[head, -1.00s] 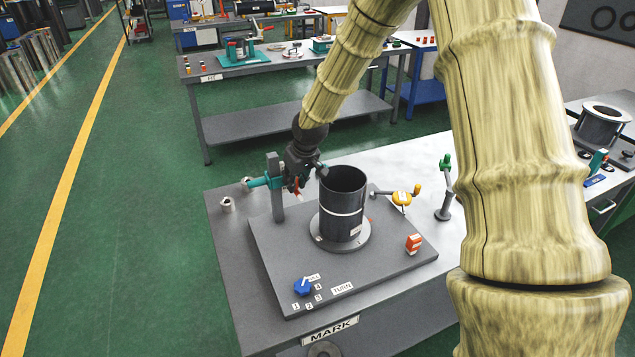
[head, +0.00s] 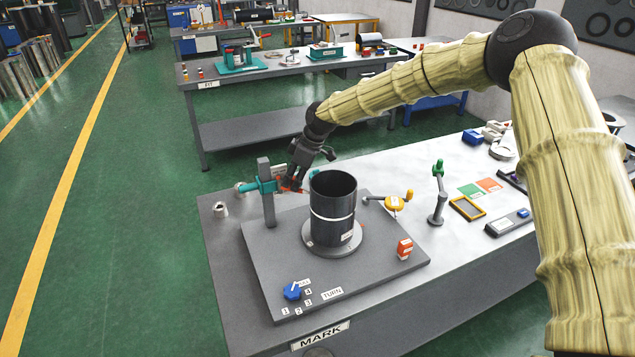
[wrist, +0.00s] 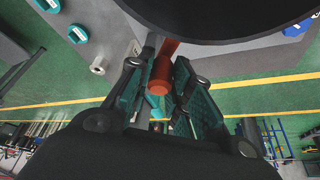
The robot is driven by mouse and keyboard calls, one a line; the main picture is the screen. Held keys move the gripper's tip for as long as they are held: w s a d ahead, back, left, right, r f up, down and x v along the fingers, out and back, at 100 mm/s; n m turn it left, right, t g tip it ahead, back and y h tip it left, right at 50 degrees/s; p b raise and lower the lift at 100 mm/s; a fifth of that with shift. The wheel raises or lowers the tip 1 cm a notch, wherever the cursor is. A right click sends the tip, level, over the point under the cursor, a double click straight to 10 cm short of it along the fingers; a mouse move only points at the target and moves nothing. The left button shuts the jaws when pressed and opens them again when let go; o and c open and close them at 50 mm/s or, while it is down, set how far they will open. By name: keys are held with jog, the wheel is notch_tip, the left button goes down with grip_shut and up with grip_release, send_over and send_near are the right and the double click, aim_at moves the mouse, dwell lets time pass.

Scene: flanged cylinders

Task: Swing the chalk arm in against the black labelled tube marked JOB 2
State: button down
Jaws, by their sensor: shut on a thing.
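The black tube (head: 333,208) stands upright on a round grey flange on the grey fixture plate (head: 390,268). It has a white ring line and a small label too small to read. The chalk arm (head: 263,186) is teal, on a grey post left of the tube, with a red-orange part at its end. My gripper (head: 292,184) is at that end, just behind and left of the tube. In the wrist view my gripper (wrist: 160,95) is shut on the red-orange cylinder (wrist: 161,76), beside a large dark round body. I cannot tell whether the chalk touches the tube.
A blue knob (head: 292,291) with numbered labels and an orange-red block (head: 404,249) are on the plate's front. A yellow crank (head: 397,203) is right of the tube. A green-topped lever (head: 437,190) stands on the bench beyond. The bench's right part holds small items.

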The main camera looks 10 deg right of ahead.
jog(key=shift+w+f+n+g, duration=0.15)
jog(key=shift+n+g, duration=0.25)
jog(key=shift+n, duration=0.4)
jog(key=shift+w, duration=0.1)
jog(key=c, duration=1.3)
grip_release()
jog(key=shift+d, duration=0.1)
jog(key=v, duration=1.2)
